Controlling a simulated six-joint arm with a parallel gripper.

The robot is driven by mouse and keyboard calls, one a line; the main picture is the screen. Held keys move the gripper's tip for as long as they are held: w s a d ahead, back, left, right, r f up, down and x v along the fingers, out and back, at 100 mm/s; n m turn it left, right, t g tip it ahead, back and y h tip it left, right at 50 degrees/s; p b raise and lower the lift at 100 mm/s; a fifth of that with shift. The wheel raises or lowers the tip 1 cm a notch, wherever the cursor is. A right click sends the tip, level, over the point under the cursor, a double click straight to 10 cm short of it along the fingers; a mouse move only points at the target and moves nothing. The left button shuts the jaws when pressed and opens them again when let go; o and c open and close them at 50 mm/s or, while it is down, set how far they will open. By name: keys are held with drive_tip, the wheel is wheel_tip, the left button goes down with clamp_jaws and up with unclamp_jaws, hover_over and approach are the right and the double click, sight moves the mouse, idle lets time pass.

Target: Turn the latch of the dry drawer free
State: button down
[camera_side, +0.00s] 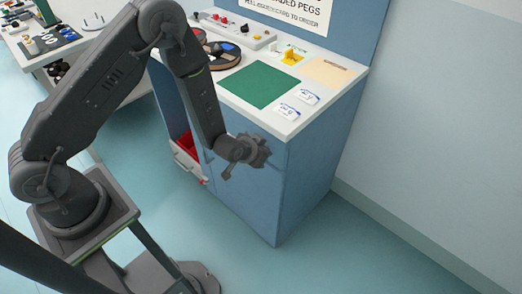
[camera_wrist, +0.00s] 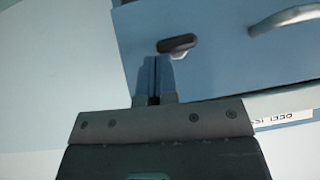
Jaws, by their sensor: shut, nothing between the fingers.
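In the wrist view a dark latch (camera_wrist: 177,43) sits on a blue drawer front (camera_wrist: 220,60), its bar lying roughly level with a slight tilt. A curved grey handle (camera_wrist: 285,18) is on the same front, to the right. My gripper (camera_wrist: 154,62) is shut and empty, its fingertips just below the latch in the picture. I cannot tell whether they touch it. In the side view my gripper (camera_side: 230,172) is beside the blue cabinet (camera_side: 305,170); the latch is not visible there. No readable label confirms which drawer this is.
The cabinet top holds a green mat (camera_side: 259,86), a dark reel (camera_side: 222,56), a yellow piece (camera_side: 292,56) and white labelled packs (camera_side: 288,112). A red bin (camera_side: 186,146) shows low on the cabinet's left. A cluttered bench (camera_side: 60,45) stands behind my arm. Floor to the right is clear.

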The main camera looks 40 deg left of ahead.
drive_tip(key=shift+d+f+m+y, duration=0.2)
drive_tip(key=shift+m+y, duration=0.1)
drive_tip(key=shift+y, duration=0.1)
drive_tip(key=f+m+t+y, duration=0.1)
drive_tip(key=m+y, duration=0.1)
drive_tip(key=y, duration=0.1)
drive_tip(key=f+m+t+y, duration=0.1)
drive_tip(key=f+m+y, duration=0.1)
drive_tip(key=y, duration=0.2)
drive_tip(key=f+m+t+y, duration=0.1)
drive_tip(key=m+y, duration=0.2)
drive_tip(key=shift+d+f+y, duration=0.2)
drive_tip(key=shift+d+y, duration=0.1)
drive_tip(key=shift+d, duration=0.1)
idle(0.4)
drive_tip(key=shift+a+f, duration=0.1)
drive_tip(key=shift+f, duration=0.05)
idle(0.7)
